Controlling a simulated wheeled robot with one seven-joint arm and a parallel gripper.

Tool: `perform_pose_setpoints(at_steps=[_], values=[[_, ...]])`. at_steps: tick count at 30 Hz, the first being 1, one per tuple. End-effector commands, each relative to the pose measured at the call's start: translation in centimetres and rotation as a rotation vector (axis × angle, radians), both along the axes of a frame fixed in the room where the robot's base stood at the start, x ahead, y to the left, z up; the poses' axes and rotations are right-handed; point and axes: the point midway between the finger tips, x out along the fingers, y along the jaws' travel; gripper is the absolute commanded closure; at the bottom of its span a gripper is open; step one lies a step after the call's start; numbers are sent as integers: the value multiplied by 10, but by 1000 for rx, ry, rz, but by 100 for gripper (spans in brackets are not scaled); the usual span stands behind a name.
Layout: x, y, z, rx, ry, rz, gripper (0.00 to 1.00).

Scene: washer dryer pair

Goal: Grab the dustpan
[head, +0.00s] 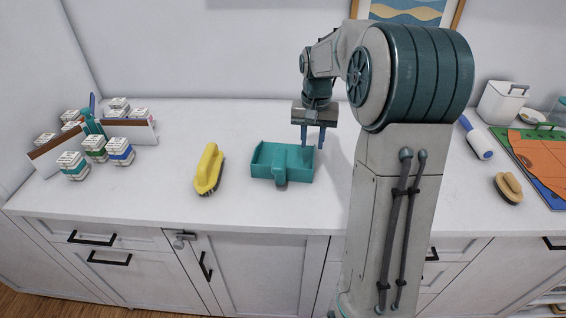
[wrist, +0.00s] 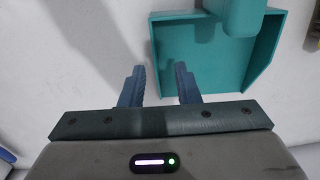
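The teal dustpan (head: 268,163) lies on the white countertop near its middle, with its short handle (head: 281,167) towards the front edge. My gripper (head: 313,146) is over the dustpan's right end, fingers pointing down. In the wrist view the dustpan (wrist: 205,55) fills the upper right, and its handle (wrist: 243,15) is at the top edge.
A yellow brush (head: 209,169) lies left of the dustpan. Several small boxes (head: 94,149) and a caddy stand at the far left. A blue-handled roller (head: 476,138), a wooden brush (head: 508,188) and a white bin (head: 502,101) are at the right. The counter (head: 240,212) in front is clear.

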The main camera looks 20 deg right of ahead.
Motion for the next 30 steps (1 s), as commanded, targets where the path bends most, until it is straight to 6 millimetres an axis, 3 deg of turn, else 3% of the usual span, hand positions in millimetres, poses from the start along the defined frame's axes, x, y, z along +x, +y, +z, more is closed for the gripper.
perform_pose_setpoints(at_steps=[8, 18, 26, 30], values=[[-1, -1, -24, -1, 0, 0, 71], [-7, -6, -68, 0, -1, 0, 71], [-7, -6, -72, -1, -2, 0, 71], [-7, -6, -71, -1, -2, 0, 100]])
